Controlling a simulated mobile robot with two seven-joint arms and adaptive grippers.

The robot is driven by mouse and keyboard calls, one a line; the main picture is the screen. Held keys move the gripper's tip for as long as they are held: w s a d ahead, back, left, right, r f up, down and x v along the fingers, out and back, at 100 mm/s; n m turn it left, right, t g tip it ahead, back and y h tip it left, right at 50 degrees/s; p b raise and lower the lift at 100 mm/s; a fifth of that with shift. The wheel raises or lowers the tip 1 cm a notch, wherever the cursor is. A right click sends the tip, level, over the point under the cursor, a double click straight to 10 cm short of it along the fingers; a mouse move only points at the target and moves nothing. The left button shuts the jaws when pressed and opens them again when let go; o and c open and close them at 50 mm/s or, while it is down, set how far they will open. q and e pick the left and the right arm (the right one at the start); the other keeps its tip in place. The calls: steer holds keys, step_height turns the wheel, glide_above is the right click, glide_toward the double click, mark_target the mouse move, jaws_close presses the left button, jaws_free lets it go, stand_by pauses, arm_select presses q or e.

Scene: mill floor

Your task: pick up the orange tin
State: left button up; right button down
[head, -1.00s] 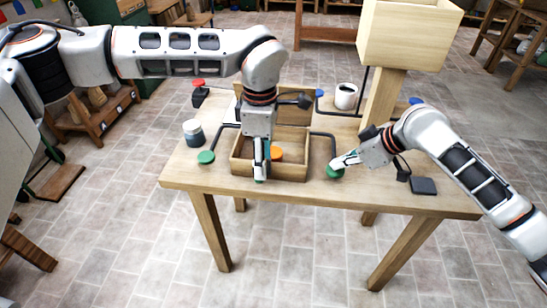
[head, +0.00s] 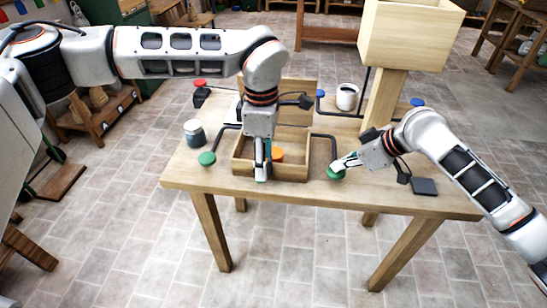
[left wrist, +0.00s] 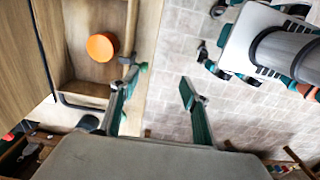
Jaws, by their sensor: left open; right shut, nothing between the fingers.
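The orange tin (head: 277,155) sits inside a wooden box (head: 298,178) on the table, partly hidden by my left gripper. In the left wrist view the tin (left wrist: 101,47) shows as an orange disc on the box floor, left of the fingers. My left gripper (head: 262,176) points down at the front of the box, just left of the tin in the head view. In the left wrist view its fingers (left wrist: 155,95) are open and nothing is between them. My right gripper (head: 341,166) is shut and empty, at the green knob (head: 336,173) right of the box.
A jar (head: 194,133) and another green knob (head: 207,158) stand left of the box. A white mug (head: 346,97) and a wooden hopper on a post (head: 383,98) stand behind right. A dark flat pad (head: 424,186) lies at the right.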

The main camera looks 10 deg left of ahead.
arm_select(q)
steer(key=shift+o, duration=0.5)
steer(key=shift+w+f+m+t, duration=0.1)
steer(key=shift+w+m+t, duration=0.2)
steer(key=shift+m, duration=0.3)
steer(key=m+t+y, duration=0.1)
steer(key=m+t, duration=0.4)
steer(key=m, duration=0.9)
glide_toward(275, 153)
steer(key=shift+m, duration=0.3)
steer(key=x, duration=1.1)
steer(key=shift+f, duration=0.2)
steer(key=shift+c, duration=0.5)
steer(key=c, duration=1.2)
